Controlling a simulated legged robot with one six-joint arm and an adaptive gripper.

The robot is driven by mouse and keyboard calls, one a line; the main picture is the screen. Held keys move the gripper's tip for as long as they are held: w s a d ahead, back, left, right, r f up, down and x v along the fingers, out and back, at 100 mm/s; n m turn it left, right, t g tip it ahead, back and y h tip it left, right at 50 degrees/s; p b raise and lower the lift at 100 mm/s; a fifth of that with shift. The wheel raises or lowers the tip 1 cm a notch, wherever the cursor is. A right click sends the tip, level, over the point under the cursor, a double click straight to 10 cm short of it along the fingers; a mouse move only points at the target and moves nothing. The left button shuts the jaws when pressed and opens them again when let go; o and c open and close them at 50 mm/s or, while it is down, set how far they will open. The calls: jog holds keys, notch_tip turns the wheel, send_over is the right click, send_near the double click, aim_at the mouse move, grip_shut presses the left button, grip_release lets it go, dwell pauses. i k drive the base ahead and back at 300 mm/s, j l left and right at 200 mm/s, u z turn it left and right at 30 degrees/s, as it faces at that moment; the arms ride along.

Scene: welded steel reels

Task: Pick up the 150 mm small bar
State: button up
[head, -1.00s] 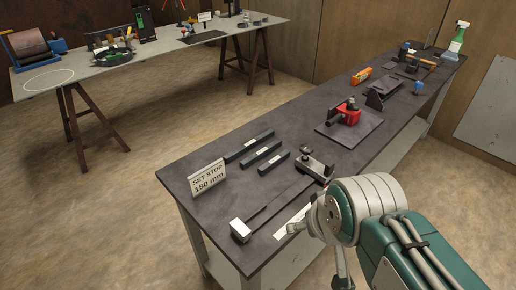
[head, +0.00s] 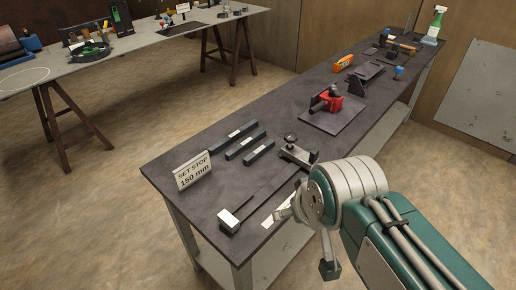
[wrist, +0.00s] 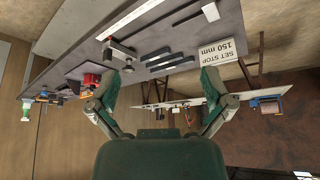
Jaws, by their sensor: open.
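Three dark, square-section bars with small white labels lie side by side on the dark bench, at its near left in the head view. Their label text is too small to read. The shortest bar (head: 260,151) is nearest the stop fixture (head: 297,152); it also shows in the wrist view (wrist: 157,54). The middle bar (head: 239,146) and the longest bar (head: 226,139) lie beyond it. A sign (head: 193,170) reading "SET STOP 150 mm" stands left of them. My gripper (head: 307,240) is open and empty by the bench's front edge, apart from the bars. Its spread fingers show in the wrist view (wrist: 158,74).
A flat rail with a pale end block (head: 229,220) lies along the bench's near side. A red vise (head: 328,101) on a plate stands farther right. Orange and blue items and a spray bottle (head: 436,22) are at the far end. A second table (head: 122,66) stands behind.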

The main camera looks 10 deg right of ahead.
aim_at(259, 153)
jog(key=i+l+u, duration=0.1)
jog(key=l+u, duration=0.4)
jog(key=l, duration=0.3)
jog(key=l+u, duration=0.1)
jog(key=l, duration=0.25)
jog(key=i+l+u, duration=0.1)
jog(key=l, duration=0.25)
jog(key=i+l, duration=0.25)
jog(key=l+u, duration=0.05)
jog(key=l, duration=0.05)
